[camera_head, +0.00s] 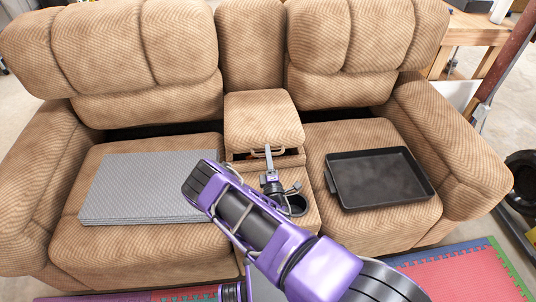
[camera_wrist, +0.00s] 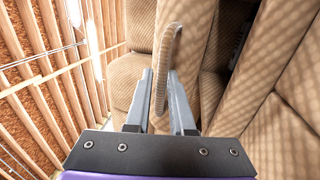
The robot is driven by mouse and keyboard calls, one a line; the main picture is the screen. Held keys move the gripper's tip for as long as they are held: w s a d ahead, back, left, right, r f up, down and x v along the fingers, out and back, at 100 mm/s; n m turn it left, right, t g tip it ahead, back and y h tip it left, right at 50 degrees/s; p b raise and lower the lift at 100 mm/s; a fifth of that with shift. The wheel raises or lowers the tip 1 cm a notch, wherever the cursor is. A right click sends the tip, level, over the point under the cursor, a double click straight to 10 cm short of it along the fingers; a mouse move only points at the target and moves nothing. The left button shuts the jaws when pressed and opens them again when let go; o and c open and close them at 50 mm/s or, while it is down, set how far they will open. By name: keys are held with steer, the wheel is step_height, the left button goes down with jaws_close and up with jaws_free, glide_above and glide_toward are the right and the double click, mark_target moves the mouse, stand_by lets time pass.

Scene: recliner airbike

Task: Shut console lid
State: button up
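The tan padded console lid (camera_head: 262,118) sits between the two seats of the sofa. A dark gap shows under its front edge, so it looks slightly raised. A curved handle (camera_head: 268,152) is on the lid's front; it also shows in the wrist view as a tan loop (camera_wrist: 166,62). My gripper (camera_head: 269,160) reaches the handle from the front. In the wrist view the handle passes between the two fingers of my gripper (camera_wrist: 161,78). It lies close to the fingers, but I cannot tell whether they clamp it.
A black tray (camera_head: 380,180) lies on the right seat. A grey flat stack (camera_head: 150,187) lies on the left seat. Sofa backs and armrests bound the space.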

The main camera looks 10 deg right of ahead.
steer(key=v, duration=1.7)
steer(key=shift+s, duration=0.15)
steer(key=shift+c, duration=0.4)
